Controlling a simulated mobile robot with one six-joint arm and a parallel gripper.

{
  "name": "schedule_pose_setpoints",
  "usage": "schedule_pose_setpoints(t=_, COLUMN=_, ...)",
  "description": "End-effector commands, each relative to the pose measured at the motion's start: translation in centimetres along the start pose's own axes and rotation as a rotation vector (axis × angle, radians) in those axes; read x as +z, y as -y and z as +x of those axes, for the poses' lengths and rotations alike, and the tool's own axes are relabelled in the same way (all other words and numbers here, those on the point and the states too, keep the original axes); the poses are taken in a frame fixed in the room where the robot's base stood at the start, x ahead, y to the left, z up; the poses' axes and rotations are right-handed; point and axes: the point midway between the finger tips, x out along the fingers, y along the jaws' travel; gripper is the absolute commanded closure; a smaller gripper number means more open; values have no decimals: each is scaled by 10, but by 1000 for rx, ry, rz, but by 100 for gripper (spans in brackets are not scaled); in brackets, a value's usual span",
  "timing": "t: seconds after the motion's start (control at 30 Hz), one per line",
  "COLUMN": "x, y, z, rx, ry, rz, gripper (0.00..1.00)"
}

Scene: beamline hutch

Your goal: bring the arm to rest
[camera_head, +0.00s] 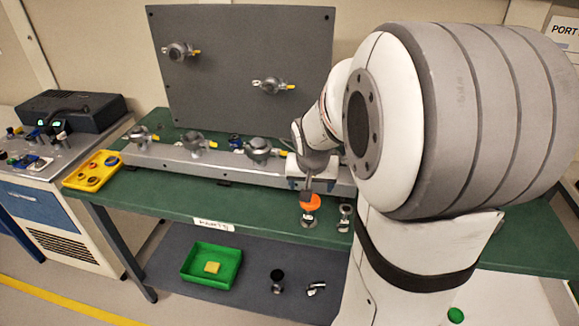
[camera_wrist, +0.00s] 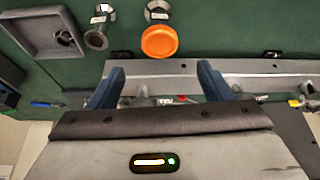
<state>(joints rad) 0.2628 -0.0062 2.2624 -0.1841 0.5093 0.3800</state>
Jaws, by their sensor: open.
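My arm fills the right side of the head view and bends down toward the green table (camera_head: 200,196). My gripper (camera_head: 306,190) is above the table, by the front of the long grey rail (camera_head: 225,165). In the wrist view my gripper (camera_wrist: 158,85) has its two blue fingers apart with nothing held between them. An orange-capped fitting (camera_wrist: 159,40) lies beyond the fingertips; its orange cap (camera_head: 311,202) shows just below my gripper in the head view. I cannot tell the exact gap between them.
A small metal fitting (camera_head: 345,217) stands right of the orange cap. Several valves sit along the rail, and a grey panel (camera_head: 225,75) rises behind. A yellow tray (camera_head: 78,183) is at the table's left end. A green bin (camera_head: 190,270) sits on the lower shelf.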

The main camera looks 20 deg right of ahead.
Motion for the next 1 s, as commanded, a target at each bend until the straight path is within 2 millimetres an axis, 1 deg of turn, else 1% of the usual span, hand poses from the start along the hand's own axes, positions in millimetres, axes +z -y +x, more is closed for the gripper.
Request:
schedule_pose_setpoints(t=0.17, x=2, y=1, z=-4, rx=-2, ry=0, rz=-6, gripper=27)
schedule_pose_setpoints(t=0.27, x=12, y=7, z=-18, rx=-12, ry=5, rz=-39, gripper=27)
schedule_pose_setpoints(t=0.37, x=35, y=16, z=-43, rx=-32, ry=17, rz=-108, gripper=27)
schedule_pose_setpoints(t=0.4, x=47, y=20, z=-54, rx=-42, ry=24, rz=-143, gripper=27)
schedule_pose_setpoints(t=0.47, x=68, y=24, z=-71, rx=-61, ry=37, rz=-198, gripper=27)
schedule_pose_setpoints(t=0.5, x=81, y=27, z=-82, rx=-73, ry=45, rz=-236, gripper=27)
schedule_pose_setpoints(t=0.6, x=113, y=31, z=-103, rx=-106, ry=65, rz=-325, gripper=27)
schedule_pose_setpoints(t=0.7, x=140, y=32, z=-118, rx=-134, ry=82, rz=-397, gripper=27)
schedule_pose_setpoints(t=0.83, x=161, y=33, z=-128, rx=-158, ry=97, rz=-456, gripper=27)
schedule_pose_setpoints(t=0.9, x=167, y=33, z=-130, rx=-163, ry=101, rz=-469, gripper=27)
schedule_pose_setpoints(t=1.0, x=169, y=33, z=-130, rx=-165, ry=103, rz=-476, gripper=27)
